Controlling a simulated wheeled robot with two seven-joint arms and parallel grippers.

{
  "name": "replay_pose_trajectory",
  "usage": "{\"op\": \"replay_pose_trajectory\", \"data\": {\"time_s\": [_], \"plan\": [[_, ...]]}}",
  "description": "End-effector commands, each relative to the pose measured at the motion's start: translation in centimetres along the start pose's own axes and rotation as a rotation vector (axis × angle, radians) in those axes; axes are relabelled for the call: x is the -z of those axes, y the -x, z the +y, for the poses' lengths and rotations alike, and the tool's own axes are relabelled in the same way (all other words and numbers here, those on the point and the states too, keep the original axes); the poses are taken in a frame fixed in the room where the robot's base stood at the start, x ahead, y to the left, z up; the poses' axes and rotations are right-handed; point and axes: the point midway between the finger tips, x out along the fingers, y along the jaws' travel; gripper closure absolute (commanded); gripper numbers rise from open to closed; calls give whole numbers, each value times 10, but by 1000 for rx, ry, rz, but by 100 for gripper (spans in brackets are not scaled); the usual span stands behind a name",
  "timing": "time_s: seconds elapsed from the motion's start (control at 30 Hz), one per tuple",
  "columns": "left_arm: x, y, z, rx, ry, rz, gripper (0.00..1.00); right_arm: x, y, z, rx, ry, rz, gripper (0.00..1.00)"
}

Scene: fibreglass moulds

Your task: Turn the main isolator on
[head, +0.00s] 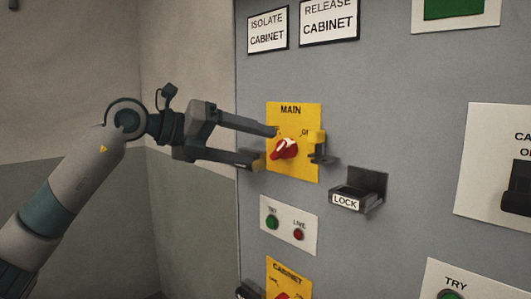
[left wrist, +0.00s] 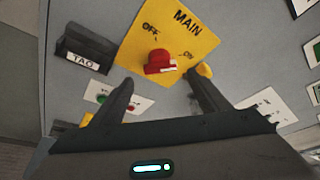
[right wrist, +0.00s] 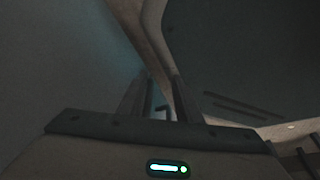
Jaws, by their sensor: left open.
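The main isolator is a yellow plate (head: 307,112) marked MAIN, with a red rotary knob (head: 285,148) carrying a white mark. In the head view the knob's bar slants up to the right. The left wrist view shows the knob (left wrist: 160,61) below the OFF and ON labels, OFF on the left and ON on the right. My left gripper (head: 263,147) is open, its fingers at the plate's left side, partly covering it. Contact with the knob cannot be told. My right gripper (right wrist: 162,77) shows dimly in its wrist view, fingers apart and empty.
A yellow tab with a dark bracket (head: 320,147) juts from the plate's right edge. A LOCK holder (head: 358,190) sticks out farther right. Below are a TRY/LIVE plate (head: 288,224) and a yellow CABINET switch plate (head: 287,270). A TAG holder (left wrist: 83,55) shows in the left wrist view.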

Motion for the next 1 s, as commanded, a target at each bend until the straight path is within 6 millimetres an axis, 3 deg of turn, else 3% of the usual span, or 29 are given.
{"op": "replay_pose_trajectory", "data": {"time_s": [0.2,0.5,0.7,1.0], "plan": [[0,47,1,-1,-1,-4,31,23,-3,-6,7,0,59,69],[0,99,1,-2,-1,-1,31,34,-2,-9,10,0,90,69],[0,115,0,0,-2,0,31,36,-3,-9,10,0,93,69],[0,118,0,0,-2,1,31,39,-4,-8,10,0,94,69]]}}
